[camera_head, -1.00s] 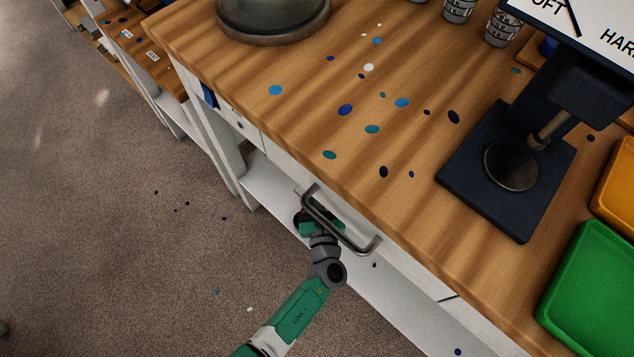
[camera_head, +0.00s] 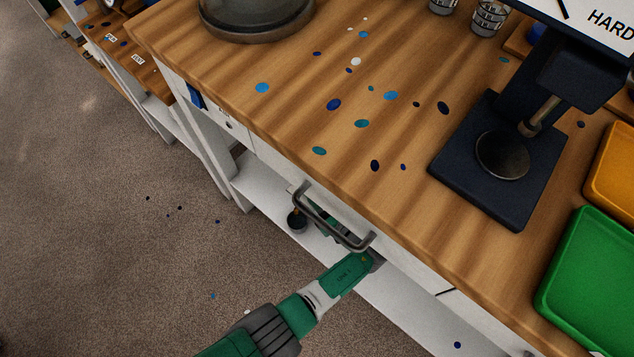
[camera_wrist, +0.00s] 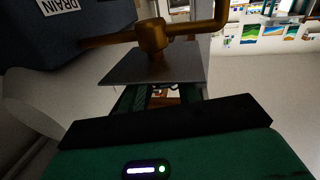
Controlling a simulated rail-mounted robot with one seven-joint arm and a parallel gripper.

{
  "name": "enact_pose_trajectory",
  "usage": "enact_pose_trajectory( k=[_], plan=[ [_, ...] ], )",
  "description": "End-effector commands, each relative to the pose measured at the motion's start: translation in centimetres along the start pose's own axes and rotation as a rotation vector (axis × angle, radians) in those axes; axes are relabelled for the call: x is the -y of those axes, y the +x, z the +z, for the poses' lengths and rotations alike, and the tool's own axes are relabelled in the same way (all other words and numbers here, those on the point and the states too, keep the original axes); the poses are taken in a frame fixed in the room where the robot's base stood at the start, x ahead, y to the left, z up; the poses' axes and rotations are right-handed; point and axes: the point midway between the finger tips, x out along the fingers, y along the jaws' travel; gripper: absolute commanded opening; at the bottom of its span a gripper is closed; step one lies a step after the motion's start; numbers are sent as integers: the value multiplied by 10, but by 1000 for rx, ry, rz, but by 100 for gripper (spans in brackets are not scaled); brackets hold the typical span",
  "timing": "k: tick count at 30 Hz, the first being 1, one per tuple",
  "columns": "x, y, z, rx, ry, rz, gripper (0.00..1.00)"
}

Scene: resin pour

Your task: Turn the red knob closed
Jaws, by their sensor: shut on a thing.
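In the wrist view, the two green fingers of my gripper (camera_wrist: 158,96) reach up to the lower edge of a flat grey plate (camera_wrist: 150,66), and their tips are hidden. A small reddish-brown patch (camera_wrist: 160,94) shows between them. It may be part of the red knob, which I cannot see clearly. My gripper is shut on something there. In the head view, my gripper is mostly hidden under the bench, behind a metal handle (camera_head: 330,219).
A dark press stand (camera_head: 500,165) and a green tray (camera_head: 590,275) stand at the right. A small dark cup (camera_head: 297,221) sits on the white lower shelf (camera_head: 262,190).

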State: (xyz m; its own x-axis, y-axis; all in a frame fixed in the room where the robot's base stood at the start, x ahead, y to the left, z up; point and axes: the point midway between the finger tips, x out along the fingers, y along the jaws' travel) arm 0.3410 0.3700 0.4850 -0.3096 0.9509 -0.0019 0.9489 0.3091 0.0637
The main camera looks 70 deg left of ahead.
Motion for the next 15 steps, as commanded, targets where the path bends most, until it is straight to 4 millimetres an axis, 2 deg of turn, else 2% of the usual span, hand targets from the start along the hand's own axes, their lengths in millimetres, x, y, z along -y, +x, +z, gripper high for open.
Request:
enact_pose_trajectory(
  k=[12,13,15],
  plan=[
    [-2,1,-4,-7,-6,-7,11],
    [-2,1,-4,-7,-5,-7,37],
    [-1,1,-3,-6,-5,-7,51]
  ],
)
